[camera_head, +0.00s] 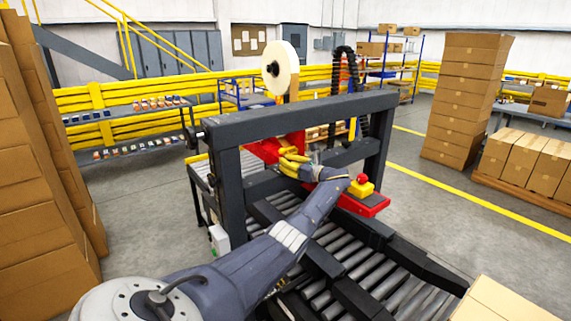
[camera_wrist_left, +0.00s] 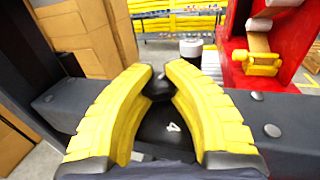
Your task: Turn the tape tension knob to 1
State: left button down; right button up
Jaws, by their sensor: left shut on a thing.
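My left gripper (camera_head: 294,160) reaches into the black machine frame beside the red tape head (camera_head: 266,149). In the left wrist view its yellow fingers (camera_wrist_left: 160,75) close in from both sides on a small black knob (camera_wrist_left: 158,86), the tape tension knob. Below the knob, between the fingers, a white digit that looks like 4 shows on a dark face (camera_wrist_left: 160,128). The other digits and any pointer are hidden by the fingers or too small to tell. My right gripper is not in view.
A roll of tape (camera_head: 281,67) stands above the frame's crossbar (camera_head: 300,116). Conveyor rollers (camera_head: 375,265) run below my arm. Stacked cartons (camera_head: 466,90) stand at the right.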

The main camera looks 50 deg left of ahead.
pick_arm(q)
jog(key=shift+a+r+n+g+h, duration=0.1)
jog(key=shift+r+n+g+h, duration=0.35)
jog(key=shift+n+g, duration=0.6)
jog(key=c, duration=1.5)
grip_release()
jog(key=shift+w+g+y, duration=0.1)
jog(key=shift+g+y, duration=0.15)
jog(key=shift+o, duration=1.2)
jog(key=shift+r, duration=0.1)
jog(key=o, duration=0.4)
jog(key=shift+f+m, duration=0.25)
jog(key=shift+c, duration=0.2)
jog(key=shift+d+f, duration=0.1)
jog(key=shift+d, duration=0.25)
jog(key=v, duration=1.1)
jog(key=shift+d+r, duration=0.2)
jog(key=shift+r, duration=0.05)
